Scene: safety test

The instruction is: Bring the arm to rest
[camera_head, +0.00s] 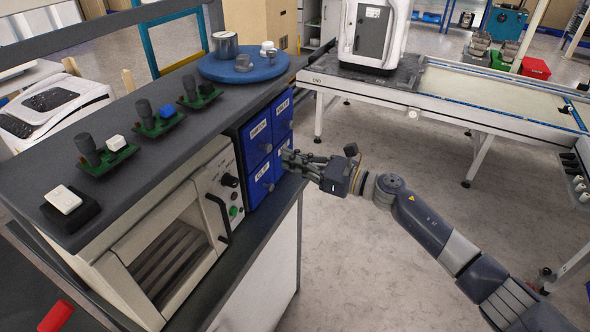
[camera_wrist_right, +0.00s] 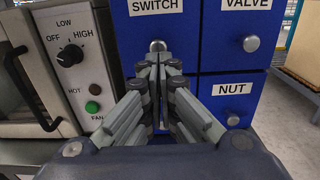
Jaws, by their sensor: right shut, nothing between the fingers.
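My right arm (camera_head: 440,235) reaches in from the lower right in the head view. Its gripper (camera_head: 290,160) is in front of the blue drawer cabinet (camera_head: 257,143), at the cabinet's right side. In the right wrist view the gripper (camera_wrist_right: 157,62) is shut and empty, its fingertips together just in front of the drawer labelled SWITCH (camera_wrist_right: 158,20). A silver knob (camera_wrist_right: 157,45) shows right behind the fingertips; I cannot tell whether they touch it. My left gripper is not in view.
A beige oven (camera_wrist_right: 60,60) with a dial and green button stands left of the drawers. The dark counter (camera_head: 165,140) above holds several green boards and a blue round tray (camera_head: 243,68). A conveyor table (camera_head: 480,100) stands behind. Open floor (camera_head: 380,270) lies around my right arm.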

